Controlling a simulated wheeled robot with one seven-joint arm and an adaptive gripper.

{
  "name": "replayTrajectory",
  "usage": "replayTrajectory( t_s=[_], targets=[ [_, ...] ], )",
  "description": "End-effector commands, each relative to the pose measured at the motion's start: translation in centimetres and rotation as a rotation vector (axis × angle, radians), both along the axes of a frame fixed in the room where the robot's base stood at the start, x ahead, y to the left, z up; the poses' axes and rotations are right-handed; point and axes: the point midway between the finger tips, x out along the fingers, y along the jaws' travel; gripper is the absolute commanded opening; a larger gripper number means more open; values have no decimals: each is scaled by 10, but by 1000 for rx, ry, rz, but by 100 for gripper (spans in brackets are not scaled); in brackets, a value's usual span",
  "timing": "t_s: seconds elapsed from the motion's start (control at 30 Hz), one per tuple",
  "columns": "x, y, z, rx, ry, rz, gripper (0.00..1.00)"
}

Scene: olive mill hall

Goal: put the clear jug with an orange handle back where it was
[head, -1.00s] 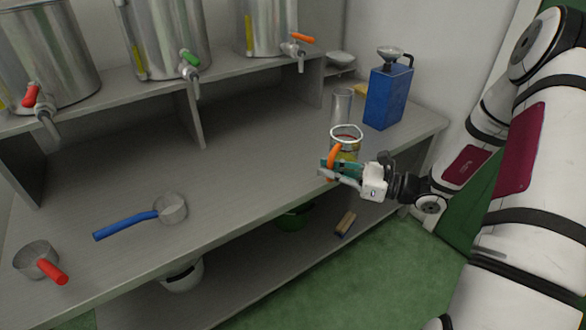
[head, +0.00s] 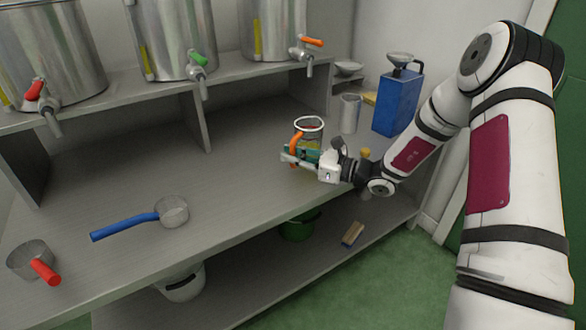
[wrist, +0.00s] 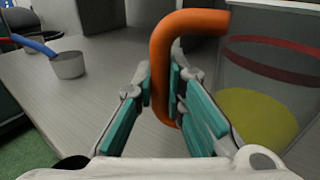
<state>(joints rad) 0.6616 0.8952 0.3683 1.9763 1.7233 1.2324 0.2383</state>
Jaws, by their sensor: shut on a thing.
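The clear jug (head: 311,130) has an orange handle, a red band and yellow-green contents low inside. My gripper (head: 297,156) is shut on its orange handle. In the wrist view the teal finger pads of my gripper (wrist: 166,95) press on both sides of the orange handle (wrist: 160,60), and the jug body (wrist: 265,85) is at the right. The jug looks upright near the front edge of the grey shelf (head: 250,150). I cannot tell whether its base touches the shelf.
A clear cylinder (head: 349,114) and a blue can (head: 397,103) with a funnel stand to the right. Steel tanks with red, green and orange (head: 313,42) taps line the back. The shelf between is clear.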

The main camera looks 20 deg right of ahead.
Motion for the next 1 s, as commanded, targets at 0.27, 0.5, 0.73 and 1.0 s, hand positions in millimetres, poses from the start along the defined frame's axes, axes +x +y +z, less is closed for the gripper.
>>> replayTrajectory(
  t_s=[0.27, 0.5, 0.73, 1.0],
  targets=[
    [-1, -2, -32, 0, 3, -2, 0],
    [-1, -2, -31, 0, 3, -2, 0],
    [-1, -2, -34, -1, 4, -3, 31],
    [-1, -2, -34, -1, 4, -3, 31]
  ],
)
